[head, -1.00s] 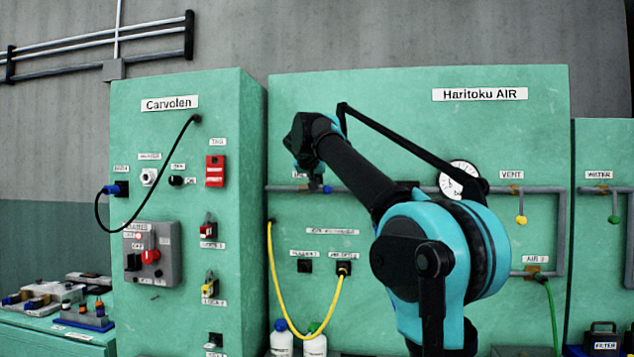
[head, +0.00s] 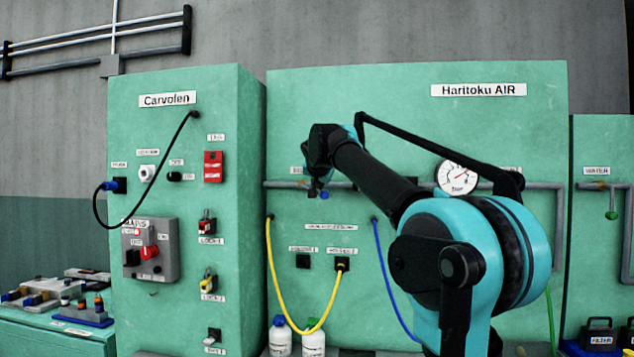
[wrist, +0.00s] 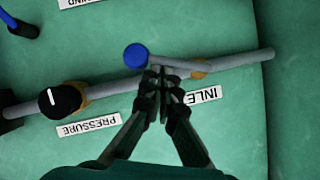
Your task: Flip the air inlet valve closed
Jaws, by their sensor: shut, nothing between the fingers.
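The air inlet valve shows in the wrist view as a grey lever (wrist: 178,63) with a round blue knob (wrist: 136,57), beside a brass fitting (wrist: 200,69) on the grey pipe and above the partly covered INLE label (wrist: 203,95). The lever lies at a slant to the pipe. My gripper (wrist: 158,74) is shut and empty, its tips at the lever just right of the knob; whether they touch cannot be told. In the head view the gripper (head: 316,186) is at the pipe, next to the blue knob (head: 324,195).
A black PRESSURE knob (wrist: 60,100) sits on the same pipe. A gauge (head: 457,177) is behind my arm. A yellow hose (head: 285,305) and a blue hose (head: 387,270) hang below the pipe. The Carvolen cabinet (head: 190,130) stands at left.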

